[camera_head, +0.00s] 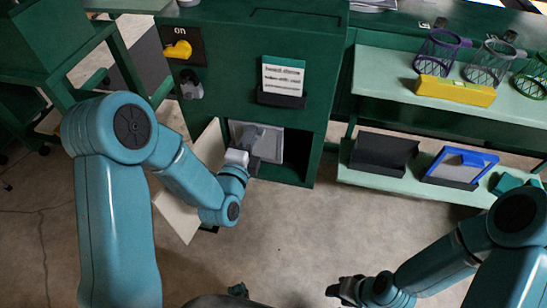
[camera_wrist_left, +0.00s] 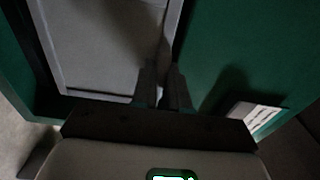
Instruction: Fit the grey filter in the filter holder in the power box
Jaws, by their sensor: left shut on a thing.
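The green power box (camera_head: 225,95) stands at the upper middle in the head view. In its low opening sits the grey filter (camera_head: 273,140), a flat light-grey panel, at least partly inside. It fills the upper left of the left wrist view (camera_wrist_left: 100,45). My left gripper (camera_head: 255,162) is at the filter's front, shut on the grey filter, with its fingers (camera_wrist_left: 163,85) near the panel's edge. The filter holder is hidden behind the filter and gripper, so I cannot tell how fully the filter is seated. My right gripper (camera_head: 340,291) is low, away from the box; its fingers are unclear.
A cream door panel (camera_head: 180,215) hangs open left of the opening, close to my left arm. A yellow switch (camera_head: 178,50) is above. Right shelves hold a yellow box (camera_head: 455,90), wire baskets, a black tray (camera_head: 383,153) and a blue-framed filter (camera_head: 462,165). The middle floor is clear.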

